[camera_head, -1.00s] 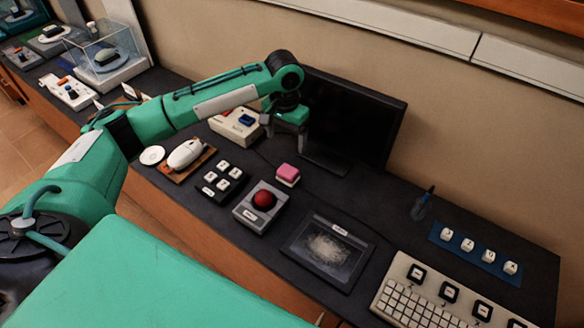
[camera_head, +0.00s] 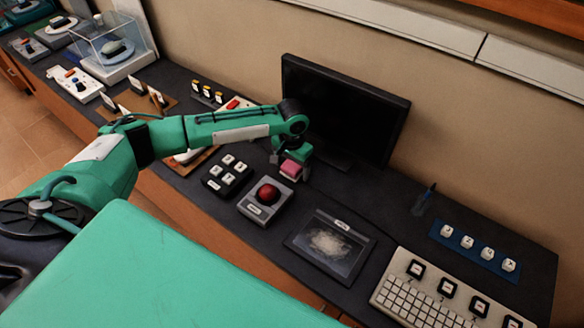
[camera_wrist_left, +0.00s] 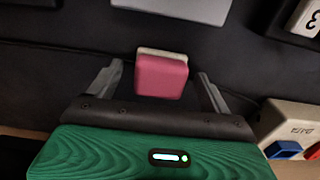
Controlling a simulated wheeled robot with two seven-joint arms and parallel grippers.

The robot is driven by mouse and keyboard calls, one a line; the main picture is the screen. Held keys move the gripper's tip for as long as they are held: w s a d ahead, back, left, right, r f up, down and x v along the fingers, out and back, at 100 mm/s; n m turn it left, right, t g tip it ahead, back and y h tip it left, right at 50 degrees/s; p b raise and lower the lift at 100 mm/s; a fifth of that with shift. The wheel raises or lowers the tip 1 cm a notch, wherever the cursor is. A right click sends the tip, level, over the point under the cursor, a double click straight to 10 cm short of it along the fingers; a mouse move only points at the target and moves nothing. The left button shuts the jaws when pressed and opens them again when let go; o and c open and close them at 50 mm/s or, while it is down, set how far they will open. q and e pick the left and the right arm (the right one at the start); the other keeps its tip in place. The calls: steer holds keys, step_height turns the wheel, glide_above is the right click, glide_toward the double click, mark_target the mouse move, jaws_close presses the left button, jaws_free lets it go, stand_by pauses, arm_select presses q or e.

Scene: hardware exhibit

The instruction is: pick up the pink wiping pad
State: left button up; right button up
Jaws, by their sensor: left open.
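The pink wiping pad (camera_head: 290,169) is a small pink block with a pale underside, on the dark counter just in front of the monitor. My left gripper (camera_head: 290,160) is right at the pad, with its fingers pointing down. In the left wrist view the pad (camera_wrist_left: 161,76) lies between and slightly beyond the tips of my open left gripper (camera_wrist_left: 159,80). There is a gap on both sides, so the fingers do not touch it. My right gripper is not in view.
A trackball box (camera_head: 264,198) with a red ball stands in front of the pad, and a four-key block (camera_head: 227,176) to its left. A black monitor (camera_head: 345,108) stands behind. A framed dusty plate (camera_head: 330,243) lies to the right; a keyboard (camera_head: 430,300) is farther right.

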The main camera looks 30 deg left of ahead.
mark_target(292, 165)
arm_select(q)
steer(key=c, duration=1.1)
steer(key=shift+o, duration=0.2)
step_height(292, 165, up, 20)
steer(key=b, duration=0.2)
